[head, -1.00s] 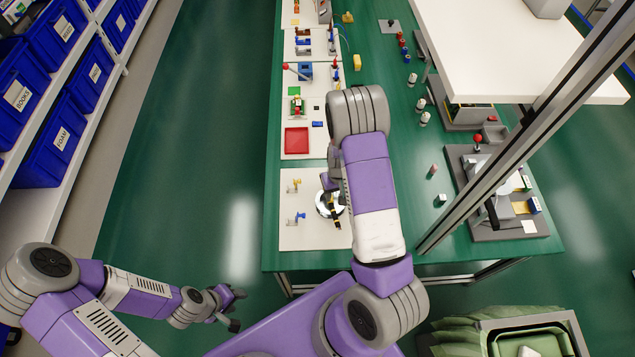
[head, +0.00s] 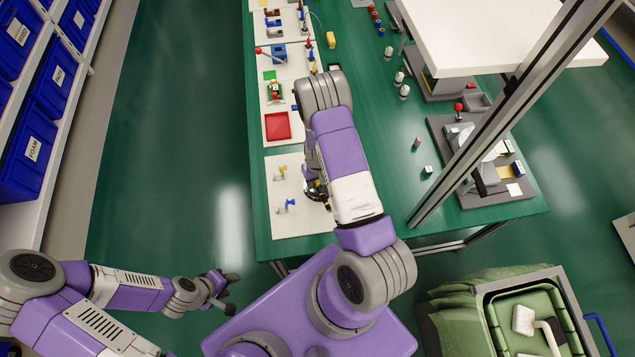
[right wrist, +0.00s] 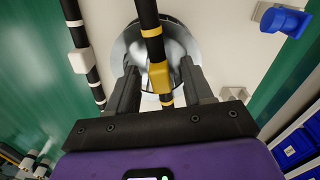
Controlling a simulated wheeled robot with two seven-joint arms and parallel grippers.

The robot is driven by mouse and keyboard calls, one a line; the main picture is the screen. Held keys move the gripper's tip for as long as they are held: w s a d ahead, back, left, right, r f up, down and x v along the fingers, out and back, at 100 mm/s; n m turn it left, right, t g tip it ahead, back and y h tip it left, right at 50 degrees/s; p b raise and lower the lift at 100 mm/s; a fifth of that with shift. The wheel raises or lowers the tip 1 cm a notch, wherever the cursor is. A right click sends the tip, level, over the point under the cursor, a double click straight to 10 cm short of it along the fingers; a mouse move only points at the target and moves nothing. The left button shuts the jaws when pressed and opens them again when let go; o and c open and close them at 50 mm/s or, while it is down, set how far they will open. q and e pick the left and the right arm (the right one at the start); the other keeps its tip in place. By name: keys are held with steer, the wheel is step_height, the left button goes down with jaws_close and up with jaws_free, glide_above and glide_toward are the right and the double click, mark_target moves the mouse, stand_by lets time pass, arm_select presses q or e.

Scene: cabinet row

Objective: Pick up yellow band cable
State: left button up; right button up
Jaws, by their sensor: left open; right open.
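The yellow band cable (right wrist: 151,18) is a black cable with yellow bands, one with a yellow block. In the right wrist view it runs down the middle, in front of a round shiny metal piece (right wrist: 183,45). My right gripper (right wrist: 160,80) is open, with one finger on each side of the cable in the picture; I cannot tell whether they touch it. In the head view my right arm mostly hides this gripper and cable at the near table end. My left gripper (head: 229,291) is open and empty, off the table at lower left.
A second black cable with white blocks (right wrist: 82,62) hangs left in the right wrist view. A pale board (head: 288,222) holds small blue and yellow fixtures. A red tray (head: 277,126) lies beyond. A metal post (head: 455,150) stands right of my arm. A green bin (head: 470,310) is at lower right.

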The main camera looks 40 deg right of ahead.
steer(key=shift+c, duration=0.3)
jaws_close()
step_height(320, 180, up, 10)
steer(key=shift+r, duration=0.1)
